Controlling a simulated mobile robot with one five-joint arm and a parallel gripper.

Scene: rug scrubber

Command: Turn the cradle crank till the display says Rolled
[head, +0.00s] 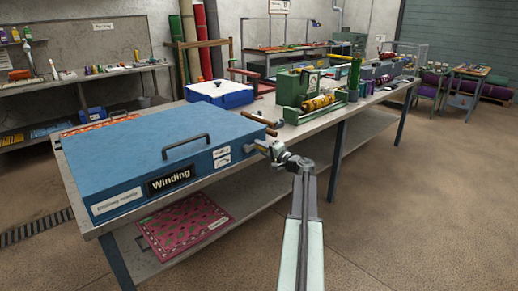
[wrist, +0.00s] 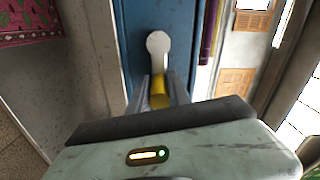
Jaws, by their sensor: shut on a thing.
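The blue cradle box (head: 150,138) lies on the long workbench, with a dark handle on its lid. The display (head: 171,181) on its front reads "Winding". The crank is at the box's right end, mostly hidden by my gripper (head: 268,150) in the head view. In the wrist view the pale crank arm (wrist: 158,45) stands out against the blue side, with its yellow handle (wrist: 159,92) between my fingers. My gripper (wrist: 160,86) is shut on that handle.
The bench (head: 340,122) runs away to the right, holding a white-and-blue box (head: 219,94) and a green machine (head: 300,90). A pink patterned rug (head: 185,222) lies on the lower shelf.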

